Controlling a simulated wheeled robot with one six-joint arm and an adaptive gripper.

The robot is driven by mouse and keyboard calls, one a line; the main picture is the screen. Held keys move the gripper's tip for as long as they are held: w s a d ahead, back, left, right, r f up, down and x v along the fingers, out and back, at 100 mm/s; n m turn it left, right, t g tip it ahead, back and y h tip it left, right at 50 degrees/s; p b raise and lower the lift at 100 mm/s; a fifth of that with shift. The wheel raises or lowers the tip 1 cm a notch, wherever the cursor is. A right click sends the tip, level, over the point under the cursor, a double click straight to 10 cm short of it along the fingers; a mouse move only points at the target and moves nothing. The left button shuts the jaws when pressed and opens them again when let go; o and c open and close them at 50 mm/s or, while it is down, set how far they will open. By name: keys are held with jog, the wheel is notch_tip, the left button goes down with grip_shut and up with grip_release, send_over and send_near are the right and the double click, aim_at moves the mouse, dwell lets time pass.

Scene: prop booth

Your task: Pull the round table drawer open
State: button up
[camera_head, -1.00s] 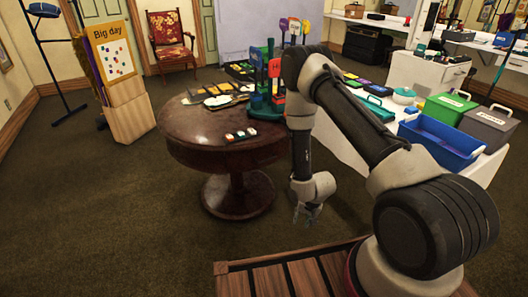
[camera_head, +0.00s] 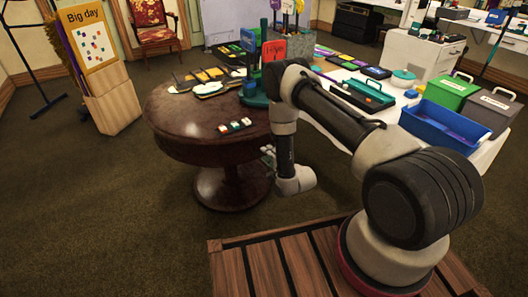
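The round table (camera_head: 178,118) is dark, polished reddish wood on a thick pedestal, left of my arm. Its curved apron (camera_head: 200,152) faces me. No drawer front, handle or open gap can be made out on the part I see; the right part of the apron is behind my arm. My gripper (camera_head: 268,156) is small in view, beside the table's right edge just below the top, mostly hidden behind my forearm and wrist. I cannot tell whether it touches the table or whether its fingers are apart.
Small cards (camera_head: 235,126), papers and a green stand (camera_head: 254,94) with signs sit on the tabletop. A white-covered table (camera_head: 345,128) with a blue bin (camera_head: 445,127) and boxes stands to the right. A "Big day" board (camera_head: 92,42) stands at left. Carpet in front of the table is clear.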

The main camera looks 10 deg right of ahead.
jog(key=shift+x, duration=1.85)
jog(key=shift+c, duration=0.5)
grip_shut()
